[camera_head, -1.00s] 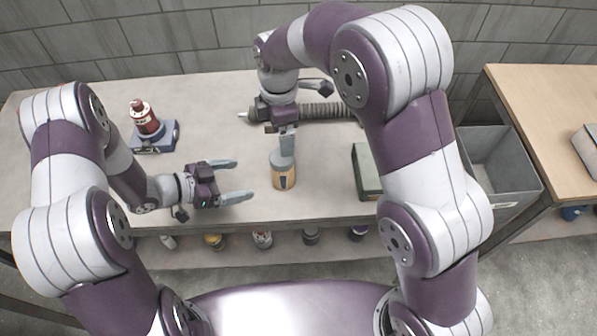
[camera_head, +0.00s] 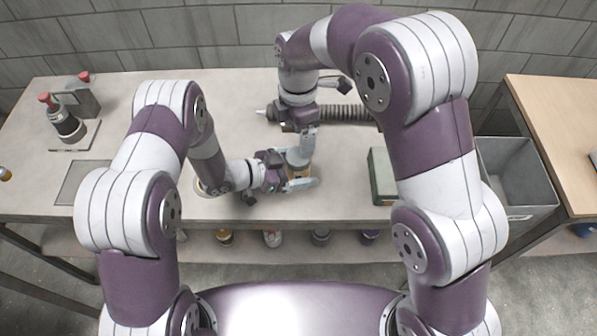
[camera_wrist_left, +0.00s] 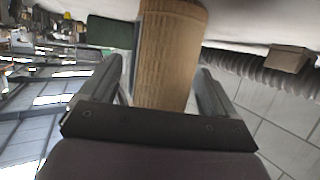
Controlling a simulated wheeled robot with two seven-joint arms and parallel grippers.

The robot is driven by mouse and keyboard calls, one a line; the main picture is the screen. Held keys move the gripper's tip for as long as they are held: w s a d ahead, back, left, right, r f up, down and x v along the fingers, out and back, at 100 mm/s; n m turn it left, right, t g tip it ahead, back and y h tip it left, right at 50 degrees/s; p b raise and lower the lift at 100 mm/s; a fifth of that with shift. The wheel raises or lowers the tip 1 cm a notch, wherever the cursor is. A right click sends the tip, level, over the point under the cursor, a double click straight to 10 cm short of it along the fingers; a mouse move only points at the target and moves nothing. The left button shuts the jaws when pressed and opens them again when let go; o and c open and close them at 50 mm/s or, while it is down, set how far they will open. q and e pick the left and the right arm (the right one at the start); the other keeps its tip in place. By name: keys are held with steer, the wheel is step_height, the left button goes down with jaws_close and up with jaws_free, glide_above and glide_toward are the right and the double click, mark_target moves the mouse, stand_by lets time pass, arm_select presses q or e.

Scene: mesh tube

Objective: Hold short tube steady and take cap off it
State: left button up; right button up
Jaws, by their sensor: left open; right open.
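The short tube (camera_wrist_left: 168,60) is tan, cardboard-like, and stands upright on the workbench. In the left wrist view it lies between the two fingers of my left gripper (camera_wrist_left: 165,88), which is open around it; a gap shows beside the right finger. In the head view my left gripper (camera_head: 300,183) reaches in from the left and hides most of the tube. The grey cap (camera_head: 297,158) sits on top of the tube. My right gripper (camera_head: 306,142) is above, pointing down at the cap; its fingers are open, and contact with the cap cannot be told.
A ribbed hose (camera_head: 345,113) lies behind the tube. A green box (camera_head: 383,176) stands to the right on the workbench (camera_head: 225,95). A dark tool with a red top (camera_head: 66,122) stands at the left. A grey bin (camera_head: 517,172) is beyond the bench's right end.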

mark_target(298, 156)
arm_select(q)
jaws_close()
arm_select(e)
steer(key=m, duration=3.5)
steer(key=shift+f+m, duration=0.1)
steer(key=shift+m, duration=0.2)
step_height(298, 156, down, 8)
steer(key=shift+r, duration=0.1)
steer(key=c, duration=1.1)
steer(key=n, duration=0.6)
steer(key=o, duration=1.1)
steer(key=shift+o, duration=0.2)
